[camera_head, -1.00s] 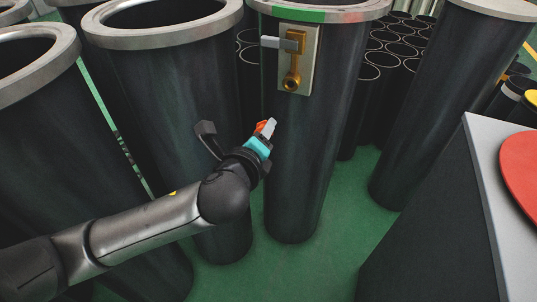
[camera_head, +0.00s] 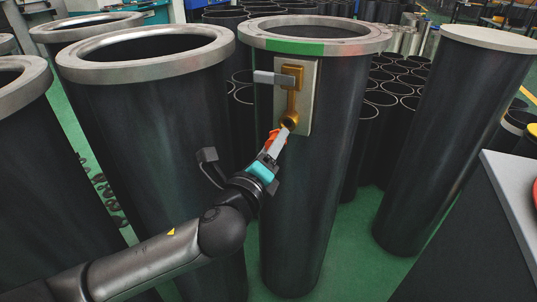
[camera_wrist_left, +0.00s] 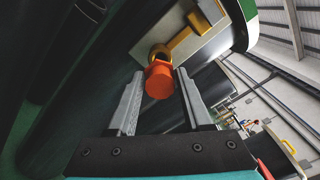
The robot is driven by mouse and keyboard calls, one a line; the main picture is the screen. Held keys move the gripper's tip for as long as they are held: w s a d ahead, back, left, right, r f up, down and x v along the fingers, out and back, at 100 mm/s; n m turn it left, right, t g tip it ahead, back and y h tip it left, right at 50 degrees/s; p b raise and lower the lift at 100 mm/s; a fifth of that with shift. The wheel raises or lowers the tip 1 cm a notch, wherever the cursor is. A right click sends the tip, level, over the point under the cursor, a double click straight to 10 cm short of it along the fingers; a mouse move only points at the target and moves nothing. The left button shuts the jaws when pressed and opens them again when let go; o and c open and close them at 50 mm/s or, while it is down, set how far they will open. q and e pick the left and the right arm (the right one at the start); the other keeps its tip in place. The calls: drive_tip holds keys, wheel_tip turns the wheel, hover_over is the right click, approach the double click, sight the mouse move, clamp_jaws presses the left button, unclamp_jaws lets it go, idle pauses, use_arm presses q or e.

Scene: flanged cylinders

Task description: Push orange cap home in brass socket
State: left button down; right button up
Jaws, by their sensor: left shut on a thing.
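The orange cap (camera_wrist_left: 159,82) is between the fingertips of my left gripper (camera_wrist_left: 160,74), which is shut on it. In the head view a bit of the cap's orange (camera_head: 271,138) shows beside the gripper's pale finger (camera_head: 279,143). The brass socket (camera_head: 290,119) is at the lower end of a brass fitting on a pale plate (camera_head: 308,100) on a dark flanged cylinder. In the wrist view the cap's far end overlaps the socket's brass ring (camera_wrist_left: 161,50). I cannot tell whether they touch or how deep the cap sits. My right gripper is not in view.
The dark cylinder (camera_head: 300,220) carrying the plate has a grey flange with a green segment (camera_head: 295,46). A grey lever (camera_head: 270,77) sticks out left above the socket. Another large cylinder (camera_head: 150,130) stands close on the left. A grey-topped block (camera_head: 518,190) is at the lower right.

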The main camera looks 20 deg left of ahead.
use_arm(q)
drive_tip(key=shift+w, duration=1.15)
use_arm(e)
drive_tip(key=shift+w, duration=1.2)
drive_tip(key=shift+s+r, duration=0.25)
use_arm(q)
drive_tip(key=shift+p, duration=0.7)
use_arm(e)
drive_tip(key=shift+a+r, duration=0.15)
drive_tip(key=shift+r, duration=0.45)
use_arm(q)
drive_tip(key=shift+w+d, duration=0.1)
drive_tip(key=shift+w, duration=1.45)
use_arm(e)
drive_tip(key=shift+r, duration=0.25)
use_arm(q)
unclamp_jaws()
